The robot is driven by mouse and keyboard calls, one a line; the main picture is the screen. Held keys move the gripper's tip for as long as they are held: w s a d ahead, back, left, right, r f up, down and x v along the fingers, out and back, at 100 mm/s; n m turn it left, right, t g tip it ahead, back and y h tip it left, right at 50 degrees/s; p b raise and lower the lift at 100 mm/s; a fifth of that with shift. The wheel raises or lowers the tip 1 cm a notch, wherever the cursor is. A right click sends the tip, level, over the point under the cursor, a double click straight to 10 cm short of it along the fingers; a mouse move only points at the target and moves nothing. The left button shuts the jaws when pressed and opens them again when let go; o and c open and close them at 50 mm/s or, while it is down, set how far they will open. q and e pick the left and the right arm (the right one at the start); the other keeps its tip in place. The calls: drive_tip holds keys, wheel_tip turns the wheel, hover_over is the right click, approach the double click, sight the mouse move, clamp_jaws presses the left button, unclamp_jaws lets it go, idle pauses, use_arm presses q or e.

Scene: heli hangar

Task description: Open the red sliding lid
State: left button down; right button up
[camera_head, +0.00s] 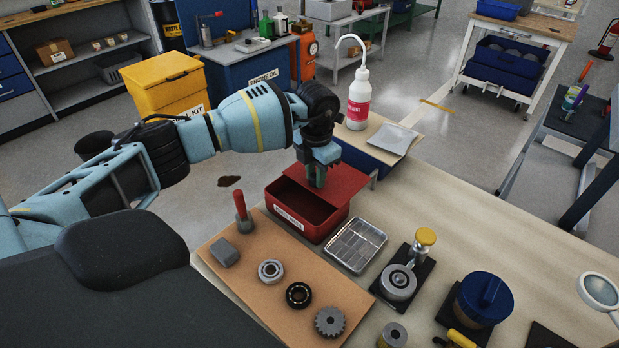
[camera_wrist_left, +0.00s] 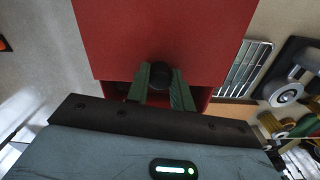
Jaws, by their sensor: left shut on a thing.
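A red box (camera_head: 294,214) with a white label stands at the far left part of the workbench. Its red sliding lid (camera_head: 345,181) is pushed back, so the front of the box is open and the dark inside shows. The lid also fills the upper middle of the left wrist view (camera_wrist_left: 165,40). My left gripper (camera_head: 316,181) reaches down from above onto the lid. In the left wrist view its green fingers (camera_wrist_left: 160,82) are shut on a round dark knob (camera_wrist_left: 160,74) on the lid. My right gripper is not in view.
A metal divided tray (camera_head: 355,244) stands right of the box. A brown mat (camera_head: 245,273) holds a red-handled tool, bearings and a gear. A white wash bottle (camera_head: 358,100) and a grey dish (camera_head: 392,139) stand behind the box.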

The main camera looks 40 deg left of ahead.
use_arm(q)
drive_tip(key=w, duration=0.1)
drive_tip(key=w+f, duration=0.1)
drive_tip(key=shift+w+d+b, duration=0.1)
drive_tip(key=shift+w+b, duration=0.2)
drive_tip(key=shift+b, duration=0.05)
drive_tip(key=shift+w+r+b, duration=0.1)
drive_tip(key=shift+w+b, duration=0.2)
drive_tip(key=shift+r+b, duration=0.3)
drive_tip(key=shift+r, duration=0.1)
drive_tip(key=shift+w, duration=0.35)
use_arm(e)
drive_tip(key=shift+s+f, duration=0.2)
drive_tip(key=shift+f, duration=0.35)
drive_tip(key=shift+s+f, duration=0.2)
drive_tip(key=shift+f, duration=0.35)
use_arm(q)
drive_tip(key=c, duration=1.2)
unclamp_jaws()
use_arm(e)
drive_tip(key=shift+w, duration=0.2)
use_arm(q)
wheel_tip(320, 180, up, 8)
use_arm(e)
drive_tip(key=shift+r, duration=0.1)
